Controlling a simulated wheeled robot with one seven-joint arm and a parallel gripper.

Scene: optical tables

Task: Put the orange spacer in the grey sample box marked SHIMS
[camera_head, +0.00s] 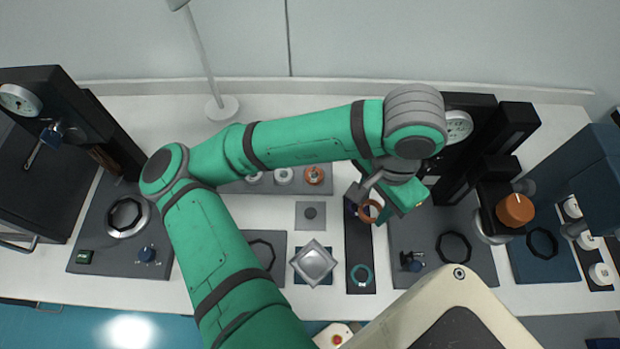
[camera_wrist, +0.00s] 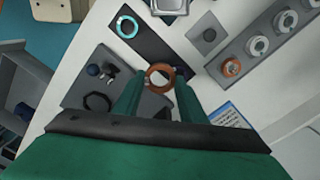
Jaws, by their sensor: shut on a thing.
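The orange spacer (camera_head: 370,211) is a ring held at the tips of my gripper (camera_head: 366,198). In the wrist view the orange spacer (camera_wrist: 160,68) sits between the two green fingers of my gripper (camera_wrist: 158,80), over a dark strip (camera_wrist: 148,50). Whether it touches the strip is unclear. No SHIMS mark is legible in either view, so I cannot identify the grey sample box. A square silver-grey dish (camera_head: 314,262) stands left of the strip, with no readable marking.
A teal ring (camera_head: 361,275) lies on the strip's near end. A grey rack (camera_head: 338,183) behind holds several round pieces, one orange-topped (camera_head: 314,175). Black gauge stands (camera_head: 460,160) rise right of my gripper. The back left table around the lamp base (camera_head: 222,108) is mostly clear.

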